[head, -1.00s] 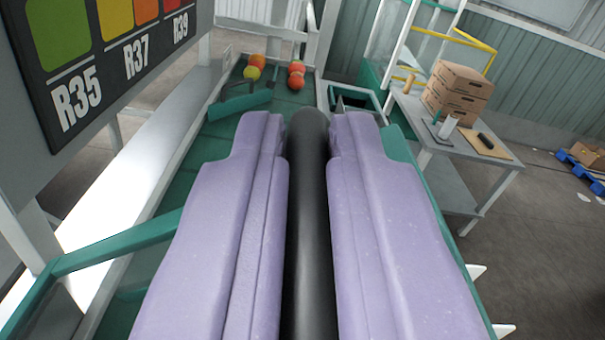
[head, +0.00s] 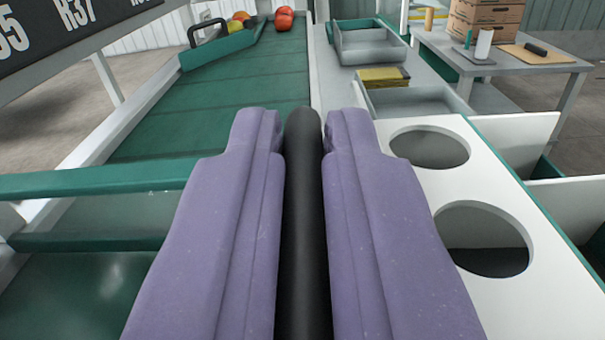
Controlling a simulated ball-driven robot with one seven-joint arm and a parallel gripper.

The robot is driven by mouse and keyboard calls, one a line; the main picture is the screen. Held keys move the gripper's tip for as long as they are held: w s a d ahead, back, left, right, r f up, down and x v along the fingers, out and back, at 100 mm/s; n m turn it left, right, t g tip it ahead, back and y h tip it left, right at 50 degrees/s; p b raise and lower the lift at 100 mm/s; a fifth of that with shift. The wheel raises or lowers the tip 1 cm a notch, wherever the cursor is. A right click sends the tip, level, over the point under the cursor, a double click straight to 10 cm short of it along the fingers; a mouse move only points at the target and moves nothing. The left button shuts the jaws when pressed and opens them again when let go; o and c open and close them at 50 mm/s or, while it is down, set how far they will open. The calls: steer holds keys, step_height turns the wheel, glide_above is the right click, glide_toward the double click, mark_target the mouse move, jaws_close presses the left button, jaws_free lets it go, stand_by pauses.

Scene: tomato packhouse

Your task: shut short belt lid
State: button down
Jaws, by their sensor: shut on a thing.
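My gripper (head: 303,118) fills the lower middle of the view, its two purple fingers pointing away from me. It is shut on a black rounded bar (head: 303,200), which runs lengthwise between the fingers. The bar looks like a handle; what it is fixed to is hidden behind the fingers, so I cannot tell the lid's outline or how far open it is. A green belt (head: 215,105) runs away at the left and beyond the fingers. Green crossbars (head: 95,179) with a see-through strip between them lie over the belt at left.
A white panel (head: 405,180) with two round holes is close on the right. Grey trays (head: 370,45) and a yellow stack (head: 383,77) stand beyond it. Tomatoes (head: 284,20) and a black handle (head: 207,30) are at the belt's far end. A table (head: 520,62) with boxes stands back right.

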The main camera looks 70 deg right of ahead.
steer(key=shift+s+f, duration=0.1)
steer(key=shift+f, duration=0.4)
steer(key=c, duration=1.2)
jaws_free()
steer(key=shift+o, duration=0.2)
steer(key=shift+r, duration=0.15)
steer(key=shift+a+r, duration=0.1)
steer(key=shift+a, duration=0.35)
steer(key=a, duration=0.2)
steer(key=s+a+p, duration=0.1)
steer(key=a, duration=0.1)
steer(key=a+p, duration=0.1)
steer(key=a, duration=0.1)
steer(key=shift+s+a, duration=0.25)
steer(key=shift+a, duration=0.1)
steer(key=shift+a, duration=0.1)
